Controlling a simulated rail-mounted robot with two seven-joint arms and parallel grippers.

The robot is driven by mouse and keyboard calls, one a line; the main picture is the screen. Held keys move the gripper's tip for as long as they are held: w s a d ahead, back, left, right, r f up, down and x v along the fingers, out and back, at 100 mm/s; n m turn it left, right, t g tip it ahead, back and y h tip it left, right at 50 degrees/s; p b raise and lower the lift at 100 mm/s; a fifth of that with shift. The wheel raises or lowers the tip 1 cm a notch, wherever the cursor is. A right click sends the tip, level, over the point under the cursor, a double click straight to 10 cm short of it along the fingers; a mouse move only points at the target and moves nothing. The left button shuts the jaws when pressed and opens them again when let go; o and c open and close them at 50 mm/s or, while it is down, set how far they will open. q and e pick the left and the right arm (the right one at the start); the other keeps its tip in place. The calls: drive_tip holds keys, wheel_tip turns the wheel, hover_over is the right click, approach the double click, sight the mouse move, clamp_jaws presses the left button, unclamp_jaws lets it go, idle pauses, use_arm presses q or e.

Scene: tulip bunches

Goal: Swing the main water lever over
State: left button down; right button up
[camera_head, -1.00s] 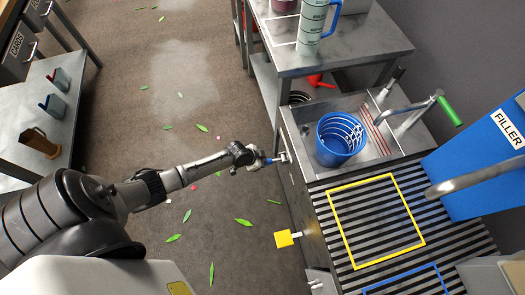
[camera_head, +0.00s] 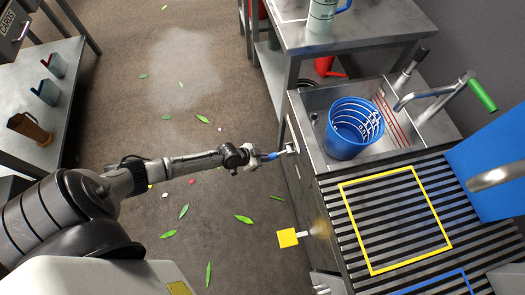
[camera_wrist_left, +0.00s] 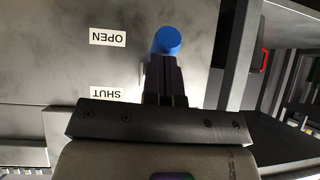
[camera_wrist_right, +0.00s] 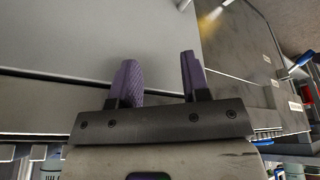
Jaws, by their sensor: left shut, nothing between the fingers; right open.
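The water lever has a blue handle (camera_head: 270,156) standing out from the side panel of the sink unit (camera_head: 300,172). Its round blue end (camera_wrist_left: 166,41) shows in the left wrist view, level with the OPEN label (camera_wrist_left: 108,38); the SHUT label (camera_wrist_left: 119,94) is lower, partly covered by my gripper. My left gripper (camera_head: 257,160) is shut and empty, its fingertips right at the blue handle; whether they touch it I cannot tell. My right gripper (camera_wrist_right: 158,78) is open and empty in the right wrist view, over grey metal surfaces, and is outside the head view.
A blue bucket (camera_head: 345,145) stands in the sink beside a green-handled tap (camera_head: 482,95). A slatted top with a yellow outline (camera_head: 445,245) lies in front. The floor left of the unit has scattered leaves.

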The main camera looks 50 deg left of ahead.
idle(0.5)
use_arm(q)
drive_tip(key=s+f+p+v, duration=0.1)
drive_tip(key=p+v, duration=0.3)
drive_tip(key=v, duration=0.5)
drive_tip(key=shift+s+a+p, duration=0.35)
drive_tip(key=shift+a, duration=0.1)
